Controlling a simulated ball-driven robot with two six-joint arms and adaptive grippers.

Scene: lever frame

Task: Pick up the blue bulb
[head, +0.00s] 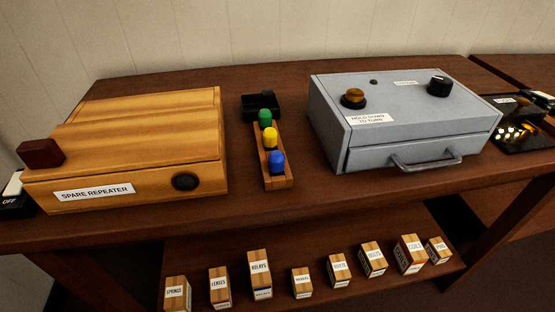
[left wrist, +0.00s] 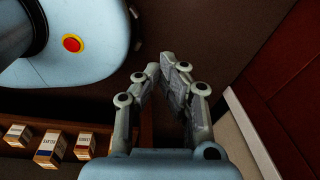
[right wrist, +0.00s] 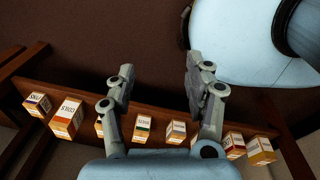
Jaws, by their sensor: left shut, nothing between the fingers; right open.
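The blue bulb (head: 277,161) stands in the near end of a narrow wooden rack (head: 263,181) on the table. A yellow bulb (head: 270,138) and a green bulb (head: 265,117) stand behind it in the same rack. Neither gripper shows in the head view. My left gripper (left wrist: 164,62) is shut and empty in the left wrist view, away from the bulbs. My right gripper (right wrist: 159,70) is open and empty in the right wrist view, with the shelf boxes beyond it. No bulb shows in either wrist view.
A wooden box labelled SPARE REPEATER (head: 140,150) stands left of the rack. A grey metal case (head: 400,125) with a front handle stands right of it. A black holder (head: 258,102) sits behind the rack. Several small labelled boxes (head: 260,275) line the lower shelf.

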